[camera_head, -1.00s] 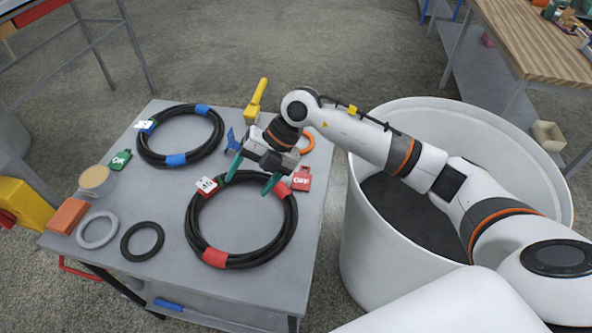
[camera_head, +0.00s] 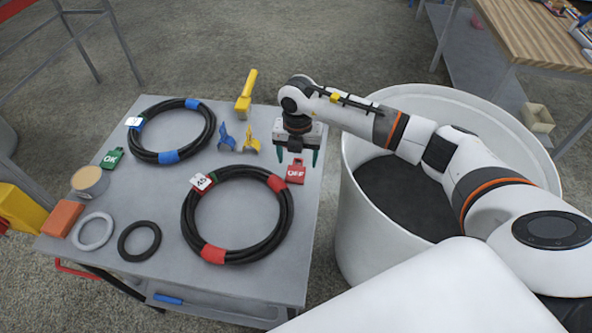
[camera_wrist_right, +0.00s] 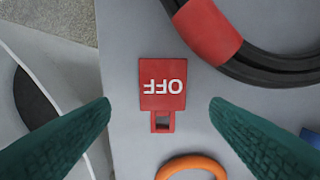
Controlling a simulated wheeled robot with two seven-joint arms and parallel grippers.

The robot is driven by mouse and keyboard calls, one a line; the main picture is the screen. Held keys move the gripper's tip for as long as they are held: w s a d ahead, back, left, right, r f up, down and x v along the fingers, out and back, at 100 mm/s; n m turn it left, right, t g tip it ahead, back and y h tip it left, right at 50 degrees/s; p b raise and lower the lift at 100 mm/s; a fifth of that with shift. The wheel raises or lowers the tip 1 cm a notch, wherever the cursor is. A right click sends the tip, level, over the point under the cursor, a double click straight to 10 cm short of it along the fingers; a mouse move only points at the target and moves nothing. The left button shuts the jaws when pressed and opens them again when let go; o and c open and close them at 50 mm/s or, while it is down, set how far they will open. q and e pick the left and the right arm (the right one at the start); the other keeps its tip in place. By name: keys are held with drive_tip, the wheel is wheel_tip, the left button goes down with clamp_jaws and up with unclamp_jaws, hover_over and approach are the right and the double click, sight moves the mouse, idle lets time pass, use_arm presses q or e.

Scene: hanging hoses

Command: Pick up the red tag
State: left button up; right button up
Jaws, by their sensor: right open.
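The red tag (camera_head: 296,173) lies flat on the grey cart top, near its right edge, with "OFF" in white letters. In the right wrist view the red tag (camera_wrist_right: 162,86) lies between the two teal fingers, a little beyond their tips, its slotted end toward the gripper. My right gripper (camera_head: 297,160) is open and empty, above the tag and pointing down; it also shows in the right wrist view (camera_wrist_right: 160,105). The fingers appear apart from the tag. My left gripper is not in view.
A black hose coil with red bands (camera_head: 237,258) lies just left of the tag. An orange ring (camera_wrist_right: 190,167) is near the tag's slotted end. A blue-banded coil (camera_head: 170,157) and green tag (camera_head: 112,159) lie farther left. A large white bin (camera_head: 352,235) stands right of the cart (camera_head: 265,283).

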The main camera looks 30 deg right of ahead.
sight(296, 170)
drive_tip(key=f, duration=0.3)
drive_tip(key=shift+w+f+p, duration=0.2)
drive_tip(key=shift+f+p, duration=0.05)
drive_tip(key=shift+p, duration=0.05)
drive_tip(key=shift+f, duration=0.15)
drive_tip(key=shift+f, duration=0.15)
drive_tip(key=c, duration=1.1)
drive_tip(key=shift+o, duration=0.2)
drive_tip(key=shift+r, duration=0.65)
wheel_tip(296, 170, up, 9)
drive_tip(key=b, duration=0.1)
drive_tip(key=shift+b, duration=0.3)
drive_tip(key=shift+s, duration=0.1)
